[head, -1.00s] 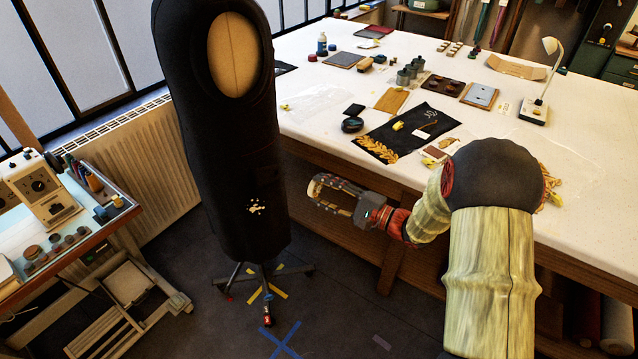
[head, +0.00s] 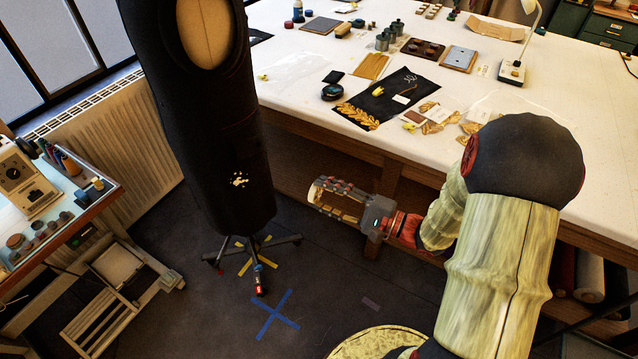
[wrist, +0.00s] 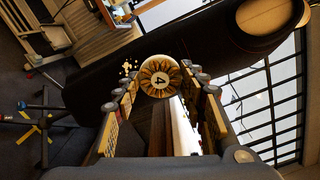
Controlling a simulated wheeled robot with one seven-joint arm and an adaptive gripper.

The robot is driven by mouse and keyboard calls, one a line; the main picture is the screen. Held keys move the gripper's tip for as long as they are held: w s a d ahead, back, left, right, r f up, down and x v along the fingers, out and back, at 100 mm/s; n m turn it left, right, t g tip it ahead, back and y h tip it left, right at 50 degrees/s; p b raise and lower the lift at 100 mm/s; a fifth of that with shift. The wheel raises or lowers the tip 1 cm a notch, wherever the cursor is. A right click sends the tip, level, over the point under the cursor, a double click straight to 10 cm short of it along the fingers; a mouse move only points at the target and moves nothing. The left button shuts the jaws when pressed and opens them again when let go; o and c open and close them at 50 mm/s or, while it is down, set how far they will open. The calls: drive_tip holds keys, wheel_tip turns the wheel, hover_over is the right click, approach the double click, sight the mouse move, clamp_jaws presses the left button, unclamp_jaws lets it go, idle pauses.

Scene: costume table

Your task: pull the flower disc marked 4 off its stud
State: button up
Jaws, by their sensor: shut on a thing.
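The flower disc marked 4 (wrist: 160,77) shows in the wrist view as a round gold-petalled disc with a black 4 on a pale centre. It sits between the fingertips of my gripper (wrist: 161,84), which is shut on it. In the head view my gripper (head: 318,191) is in front of the table, to the right of the black dress form (head: 234,150), with a gap between them. The disc is hard to make out there. A cluster of small pale marks (head: 238,182) is on the form's front; I cannot tell whether a stud is among them.
The form stands on a wheeled base (head: 255,262) over dark floor with a blue tape cross (head: 274,314). The white worktable (head: 300,78) holds a black cloth (head: 385,97) and several small items. A side cart (head: 88,210) stands at left.

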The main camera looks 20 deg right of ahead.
drive_tip(key=s, duration=0.7)
idle(0.5)
